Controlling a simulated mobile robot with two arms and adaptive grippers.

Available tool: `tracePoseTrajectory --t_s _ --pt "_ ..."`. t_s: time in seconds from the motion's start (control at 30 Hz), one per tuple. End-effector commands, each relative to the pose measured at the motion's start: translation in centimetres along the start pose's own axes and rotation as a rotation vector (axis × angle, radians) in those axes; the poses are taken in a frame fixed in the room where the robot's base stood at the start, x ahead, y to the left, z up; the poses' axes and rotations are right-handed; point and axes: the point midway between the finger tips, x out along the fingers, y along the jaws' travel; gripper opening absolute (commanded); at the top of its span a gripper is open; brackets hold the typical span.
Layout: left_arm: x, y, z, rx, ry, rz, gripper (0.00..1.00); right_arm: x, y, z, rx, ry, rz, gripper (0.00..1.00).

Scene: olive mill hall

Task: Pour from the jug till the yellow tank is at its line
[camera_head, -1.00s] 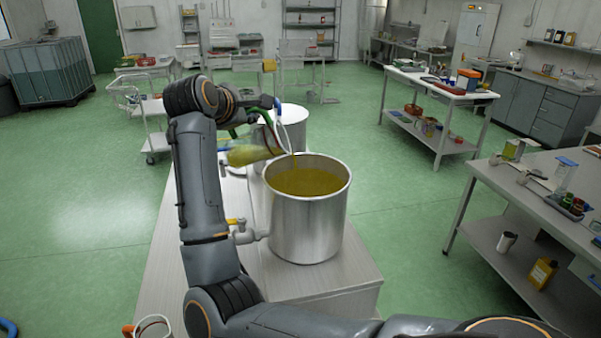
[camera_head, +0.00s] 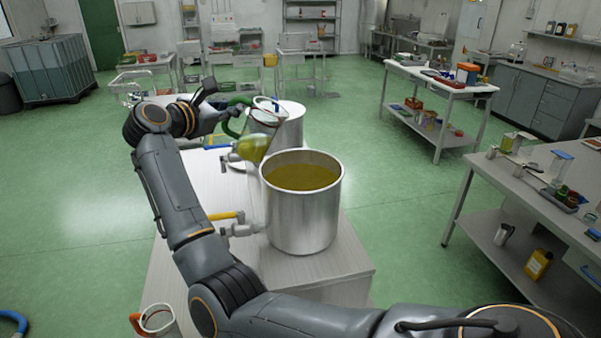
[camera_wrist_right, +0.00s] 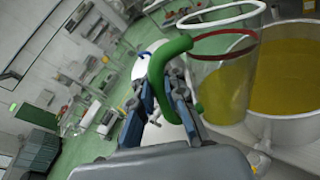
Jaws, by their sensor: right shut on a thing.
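A clear jug (camera_head: 258,138) with a green handle and yellow-green oil in its lower part is held just left of and behind the front steel tank. My right gripper (camera_head: 226,114) is shut on the green handle (camera_wrist_right: 160,75). The jug leans a little, its rim upward, with no stream visible. The front steel tank (camera_head: 301,220) has a yellow tap lever (camera_head: 225,216) and is open-topped, with yellow-green oil high inside. In the right wrist view the jug (camera_wrist_right: 222,90) overlaps the tank's rim (camera_wrist_right: 285,122). I cannot make out a fill line. My left gripper is out of view.
A second steel tank (camera_head: 290,128) with a blue tap lever (camera_head: 217,146) stands behind on the same bench (camera_head: 205,190). Another jug with an orange handle (camera_head: 136,322) is at the lower left. A worktable (camera_head: 500,165) stands right, with green floor between.

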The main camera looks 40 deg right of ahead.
Motion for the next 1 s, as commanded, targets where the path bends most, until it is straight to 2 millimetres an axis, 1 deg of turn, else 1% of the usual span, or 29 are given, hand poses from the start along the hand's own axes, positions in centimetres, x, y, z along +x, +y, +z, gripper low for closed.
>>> tracePoseTrajectory --t_s 0.07,0.2,0.43,0.63,1.0 --pt "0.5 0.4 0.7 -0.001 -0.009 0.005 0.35 -0.4 0.9 -0.6 -0.09 -0.041 0.005 0.0" --pt "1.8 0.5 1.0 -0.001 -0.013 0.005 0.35 -0.5 1.0 -2.4 -0.205 -0.095 0.008 0.0" --pt "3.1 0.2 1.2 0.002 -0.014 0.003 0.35 -0.7 1.3 -4.3 -0.351 -0.163 0.01 0.0" --pt "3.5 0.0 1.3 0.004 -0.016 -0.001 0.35 -0.8 1.5 -4.8 -0.405 -0.189 0.011 0.0" --pt "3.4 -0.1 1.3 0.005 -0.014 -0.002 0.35 -0.8 1.5 -4.8 -0.411 -0.192 0.01 0.0"
